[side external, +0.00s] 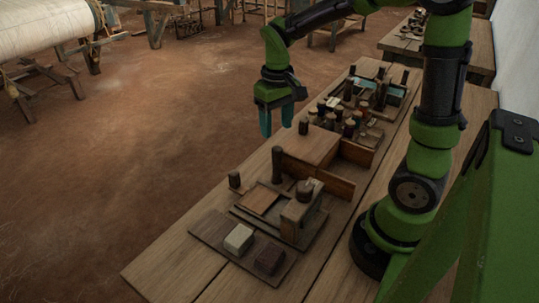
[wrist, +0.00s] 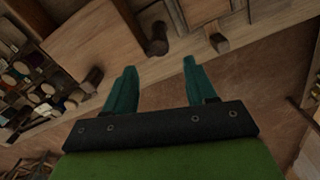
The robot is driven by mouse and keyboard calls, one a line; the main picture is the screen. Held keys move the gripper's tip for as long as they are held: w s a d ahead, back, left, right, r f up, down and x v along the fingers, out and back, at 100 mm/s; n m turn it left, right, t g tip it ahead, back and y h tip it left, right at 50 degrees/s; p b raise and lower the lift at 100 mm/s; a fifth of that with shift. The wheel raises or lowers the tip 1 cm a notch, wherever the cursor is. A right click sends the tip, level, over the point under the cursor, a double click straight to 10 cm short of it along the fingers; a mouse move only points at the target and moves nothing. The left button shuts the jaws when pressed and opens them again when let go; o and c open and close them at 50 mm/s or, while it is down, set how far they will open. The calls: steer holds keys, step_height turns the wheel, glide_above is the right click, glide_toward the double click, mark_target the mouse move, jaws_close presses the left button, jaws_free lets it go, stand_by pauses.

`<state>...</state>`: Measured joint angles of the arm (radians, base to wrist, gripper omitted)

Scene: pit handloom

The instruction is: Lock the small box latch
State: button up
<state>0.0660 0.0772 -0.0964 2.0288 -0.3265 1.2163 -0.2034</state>
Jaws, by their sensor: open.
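My gripper (side external: 277,130) is open and empty. It hangs above the far-left edge of the workbench in the side view, left of a brown wooden box (side external: 311,146) and apart from it. In the wrist view, the two teal fingers of my gripper (wrist: 160,67) are spread with nothing between them. A smaller upright wooden block (side external: 300,212) with a round knob on top stands nearer the camera. I cannot tell which part is the small box latch. A dark tall post (side external: 277,165) stands at the wooden box's near-left corner; it also shows in the wrist view (wrist: 157,40).
A short peg (side external: 234,180) stands near the bench edge. A board holds a pale block (side external: 239,238) and a dark block (side external: 270,260). Several spools and jars (side external: 349,127) crowd a tray behind the box. The bench (side external: 165,270) is bare at its near-left corner.

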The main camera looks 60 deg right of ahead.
mark_target(275, 147)
step_height(275, 147, up, 10)
stand_by(0.3)
steer(key=s+a+f+t+y, duration=0.1)
steer(key=s+a+t+y, duration=0.1)
steer(key=s+a+t, duration=0.5)
steer(key=shift+s+a+f+m, duration=0.3)
steer(key=shift+s+a, duration=0.45)
steer(key=shift+s, duration=0.35)
